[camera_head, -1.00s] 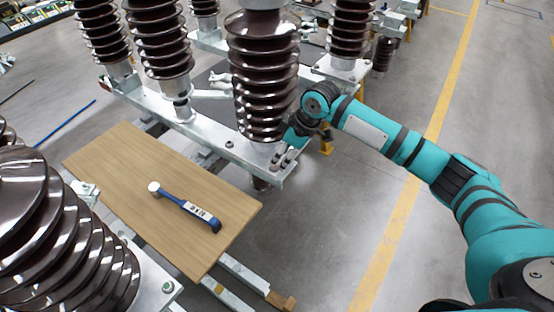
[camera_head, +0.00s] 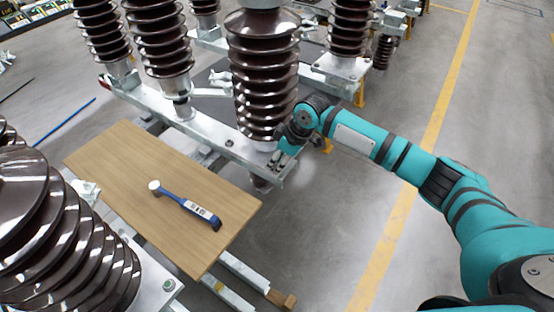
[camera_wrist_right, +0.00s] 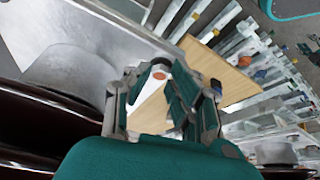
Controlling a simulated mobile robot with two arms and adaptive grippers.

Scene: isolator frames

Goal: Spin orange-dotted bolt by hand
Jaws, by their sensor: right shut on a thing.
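My right gripper (camera_head: 281,160) is at the near right end of the metal beam (camera_head: 215,145), just below the front brown insulator (camera_head: 263,85). In the right wrist view, my right gripper (camera_wrist_right: 160,78) has its fingers closed around a small bolt. An orange dot (camera_wrist_right: 159,75) shows between the fingertips. The fingers hide most of the bolt, and in the head view it is too small and covered to make out. The beam's metal surface (camera_wrist_right: 110,35) lies close beside the fingers. My left gripper is not in view.
Large brown insulators stand at the back and near left (camera_head: 50,230). Open grey floor with a yellow line (camera_head: 410,185) lies to the right.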

